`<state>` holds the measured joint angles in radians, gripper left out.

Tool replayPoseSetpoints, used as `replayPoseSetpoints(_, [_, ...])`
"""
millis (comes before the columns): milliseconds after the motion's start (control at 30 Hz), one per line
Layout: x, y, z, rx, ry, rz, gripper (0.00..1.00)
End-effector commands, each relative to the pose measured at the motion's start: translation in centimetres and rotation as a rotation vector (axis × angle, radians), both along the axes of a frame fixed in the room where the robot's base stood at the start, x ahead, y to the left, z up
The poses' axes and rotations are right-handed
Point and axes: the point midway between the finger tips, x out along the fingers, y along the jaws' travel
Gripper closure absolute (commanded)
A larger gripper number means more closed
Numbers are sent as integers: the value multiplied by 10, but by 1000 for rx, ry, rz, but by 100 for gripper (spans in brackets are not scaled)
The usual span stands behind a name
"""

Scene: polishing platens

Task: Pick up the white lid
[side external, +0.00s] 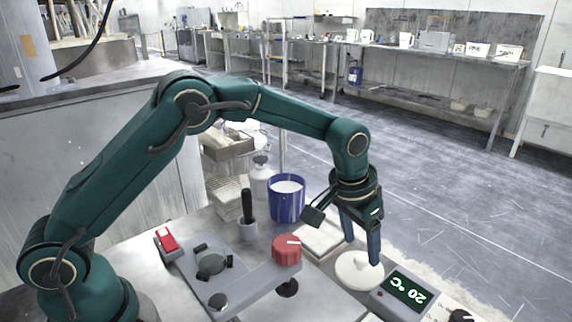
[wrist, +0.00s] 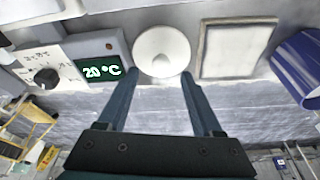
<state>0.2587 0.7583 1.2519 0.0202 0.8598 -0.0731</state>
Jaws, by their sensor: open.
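The white lid (side external: 352,272) is a round disc with a small raised knob, lying flat near the front edge of the bench in the side view. It also shows in the wrist view (wrist: 161,45), at top centre. My gripper (side external: 361,251) is open and empty, pointing down at the lid, with one fingertip close over its right part. In the wrist view my gripper (wrist: 158,75) has its two fingers spread, one to each side of the lid's near part. I cannot tell whether the fingertips touch the lid.
A grey device with a 20 °C display (side external: 404,291) stands close right of the lid. A pale square tray (side external: 322,241) and a blue container (side external: 287,203) are behind it. A grey fixture with a red knob (side external: 287,249) stands to the left.

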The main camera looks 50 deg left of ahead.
Motion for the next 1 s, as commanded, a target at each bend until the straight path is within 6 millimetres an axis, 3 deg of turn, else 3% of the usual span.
replayPoseSetpoints(267, [8, -1, -32, -1, 2, 0, 33])
replayPoseSetpoints(600, [10, -1, -37, -1, 0, 0, 33])
replayPoseSetpoints(633, [10, -1, -37, -1, 0, 0, 40])
replayPoseSetpoints(800, [10, -1, -37, -1, 0, 0, 100])
replayPoseSetpoints(1000, [10, -1, -37, -1, 0, 0, 100])
